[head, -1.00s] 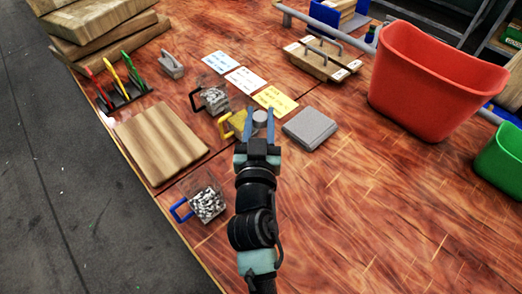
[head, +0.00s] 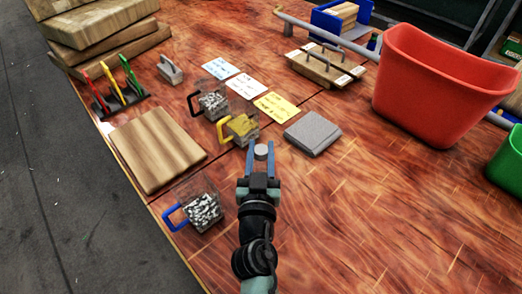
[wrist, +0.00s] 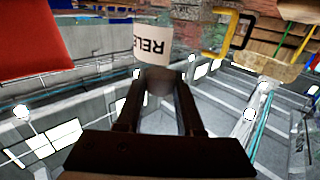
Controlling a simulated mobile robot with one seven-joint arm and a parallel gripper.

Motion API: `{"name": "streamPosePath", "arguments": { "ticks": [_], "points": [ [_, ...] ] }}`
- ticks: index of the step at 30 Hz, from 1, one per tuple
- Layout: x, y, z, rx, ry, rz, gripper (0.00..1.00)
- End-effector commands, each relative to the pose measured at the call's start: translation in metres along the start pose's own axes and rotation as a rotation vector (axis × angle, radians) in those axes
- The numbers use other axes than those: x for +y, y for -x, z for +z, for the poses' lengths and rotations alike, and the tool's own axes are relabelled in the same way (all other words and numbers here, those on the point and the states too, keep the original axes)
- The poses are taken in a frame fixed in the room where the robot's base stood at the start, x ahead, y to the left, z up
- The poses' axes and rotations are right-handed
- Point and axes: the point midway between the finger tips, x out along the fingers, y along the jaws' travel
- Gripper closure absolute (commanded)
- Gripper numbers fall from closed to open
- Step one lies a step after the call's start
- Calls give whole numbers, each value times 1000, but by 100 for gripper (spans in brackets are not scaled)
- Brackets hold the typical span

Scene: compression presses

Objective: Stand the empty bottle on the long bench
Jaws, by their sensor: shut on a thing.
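My gripper (head: 263,153) is shut on a small grey-topped thing, which I take to be the bottle (head: 261,151); only its round top shows between the fingertips in the head view. The long bench (head: 340,220) has a reddish wood top and lies under my gripper. I cannot tell whether the bottle touches the bench or hangs above it.
A grey square block (head: 312,133) sits right of the bottle. A yellow-handled clear container (head: 240,127) and a blue-handled one (head: 203,210) stand to the left. A wooden board (head: 157,150) lies further left. A red bin (head: 440,85) stands at right. The bench's right front is clear.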

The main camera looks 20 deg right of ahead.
Motion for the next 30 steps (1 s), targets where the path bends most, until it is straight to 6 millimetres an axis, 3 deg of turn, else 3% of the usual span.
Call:
{"name": "streamPosePath", "arguments": {
  "ticks": [1, 2, 7, 19, 30],
  "points": [
    [0, 0, 3, 1, 0, 0, 100],
    [0, 0, 3, 1, 0, 0, 62],
    [0, 0, 1, 0, 0, 0, 34],
    [0, 2, -2, -1, 0, 0, 34],
    [0, 68, 3, -1, 0, -1, 34]
  ]
}}
